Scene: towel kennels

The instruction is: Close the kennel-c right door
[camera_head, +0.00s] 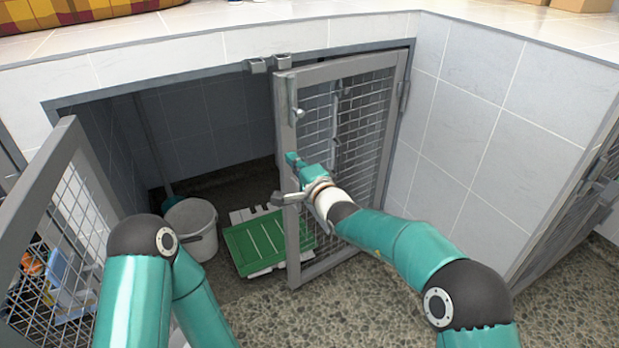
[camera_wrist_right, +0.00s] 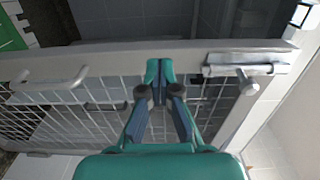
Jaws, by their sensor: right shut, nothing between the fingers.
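The right door (camera_head: 345,68) of the kennel is a grey metal frame with wire mesh, hinged at its right side. It stands partly open, swung outward. My right gripper (camera_head: 293,158) is shut and empty at the door's free edge stile. In the right wrist view its closed fingertips (camera_wrist_right: 159,68) overlap the door's frame bar (camera_wrist_right: 100,55); I cannot tell if they touch it. They lie between a pull handle (camera_wrist_right: 52,80) and a slide bolt (camera_wrist_right: 243,75). The bolt also shows in the head view (camera_head: 297,112).
The left mesh door (camera_head: 38,185) stands open at the left. Inside the kennel are a grey-white bucket (camera_head: 190,222) and a green slatted panel (camera_head: 262,240). Catches (camera_head: 268,63) sit on the top frame. A tiled wall (camera_head: 470,110) stands at right. Pebbled floor lies in front.

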